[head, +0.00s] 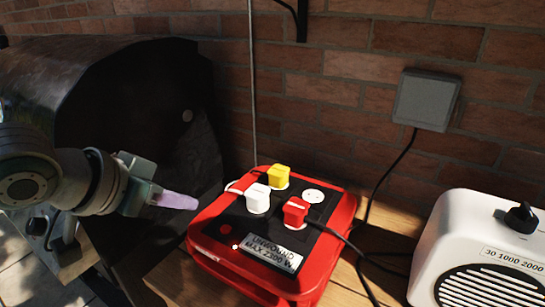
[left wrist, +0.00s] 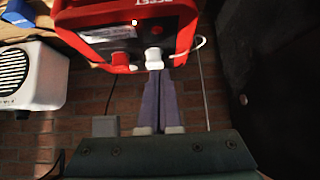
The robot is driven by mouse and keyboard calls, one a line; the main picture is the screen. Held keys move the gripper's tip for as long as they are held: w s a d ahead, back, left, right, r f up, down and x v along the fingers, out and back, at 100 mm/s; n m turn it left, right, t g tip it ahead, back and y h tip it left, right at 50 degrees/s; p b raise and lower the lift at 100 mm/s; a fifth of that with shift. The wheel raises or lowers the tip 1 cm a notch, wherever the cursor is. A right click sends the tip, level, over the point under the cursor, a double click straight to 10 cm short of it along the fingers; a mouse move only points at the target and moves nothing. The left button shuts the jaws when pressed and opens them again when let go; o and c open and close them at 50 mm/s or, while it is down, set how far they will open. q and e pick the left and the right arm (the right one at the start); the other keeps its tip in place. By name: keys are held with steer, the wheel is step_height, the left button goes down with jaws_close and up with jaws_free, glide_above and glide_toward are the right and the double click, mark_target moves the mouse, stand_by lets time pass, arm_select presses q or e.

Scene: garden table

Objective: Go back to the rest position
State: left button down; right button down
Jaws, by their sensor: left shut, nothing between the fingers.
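My left gripper (head: 177,201) comes in from the left in the head view. Its purple fingers are shut with nothing between them, just left of the red power box and apart from it. In the left wrist view the shut fingers (left wrist: 158,100) point toward the white plug. The red power box (head: 340,222) sits on the wooden table with a white plug (head: 258,198), a yellow plug (head: 278,177) and a red plug (head: 296,211) in its top. One round white socket (head: 313,196) is empty. My right gripper is not in view.
A white heater-like device (head: 470,225) with a black knob stands at the right. A grey wall box (head: 427,99) with a black cable hangs on the brick wall (head: 320,75). A large dark rounded body (head: 120,95) stands behind my left arm. A thin cord rises behind the power box.

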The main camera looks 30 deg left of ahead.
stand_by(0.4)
arm_select(q)
steer(key=s+d+r+m+g+p, duration=0.1)
steer(key=s+d+r+g+p, duration=0.3)
steer(key=s, duration=0.6)
steer(key=s+d+r+g+p, duration=0.2)
steer(key=s+d+r+p, duration=0.45)
steer(key=s, duration=0.25)
step_height(320, 180, up, 35)
steer(key=p, duration=3.5)
steer(key=shift+d+r+p, duration=0.15)
steer(key=shift+r+p, duration=0.05)
steer(key=shift+p, duration=0.2)
